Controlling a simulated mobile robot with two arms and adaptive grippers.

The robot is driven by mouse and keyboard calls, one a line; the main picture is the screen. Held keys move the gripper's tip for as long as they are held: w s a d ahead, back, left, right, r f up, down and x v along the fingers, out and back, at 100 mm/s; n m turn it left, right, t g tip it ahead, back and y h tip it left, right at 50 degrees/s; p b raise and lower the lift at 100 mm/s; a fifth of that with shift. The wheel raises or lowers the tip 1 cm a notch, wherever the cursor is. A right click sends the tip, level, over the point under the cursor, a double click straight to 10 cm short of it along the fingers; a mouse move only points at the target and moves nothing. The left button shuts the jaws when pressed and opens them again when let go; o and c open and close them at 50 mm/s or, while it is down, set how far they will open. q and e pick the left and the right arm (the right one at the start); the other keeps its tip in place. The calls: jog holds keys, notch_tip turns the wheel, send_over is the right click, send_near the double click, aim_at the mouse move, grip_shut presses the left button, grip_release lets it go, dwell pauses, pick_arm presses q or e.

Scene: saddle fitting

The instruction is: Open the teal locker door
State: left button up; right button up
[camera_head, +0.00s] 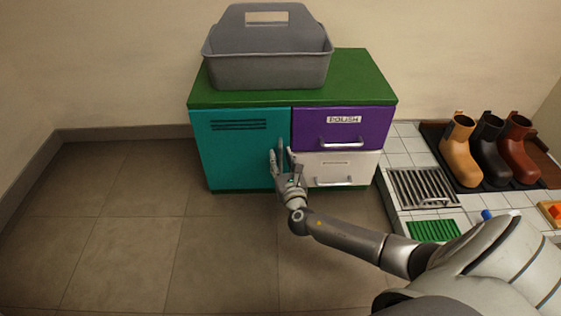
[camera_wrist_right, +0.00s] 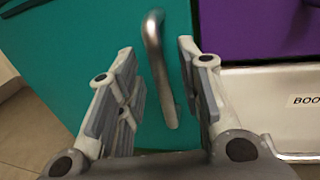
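The teal locker door (camera_head: 235,150) is shut flush on the left side of the cabinet. Its upright metal handle (camera_wrist_right: 157,62) shows in the right wrist view, near the door's right edge. My right gripper (camera_head: 281,158) is in front of the handle. In the right wrist view its open fingers (camera_wrist_right: 160,90) stand on either side of the handle's lower part, with a gap on both sides. The gripper holds nothing. My left gripper is not in view.
A purple drawer (camera_head: 309,131) and a white drawer (camera_head: 362,168) are right of the door. A grey caddy (camera_head: 268,70) stands on the green top. Boots (camera_head: 488,150) and a grate (camera_head: 424,188) are at right. The floor (camera_head: 130,215) at left is clear.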

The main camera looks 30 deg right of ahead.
jog(key=shift+x, duration=0.75)
jog(key=shift+c, duration=0.3)
grip_shut()
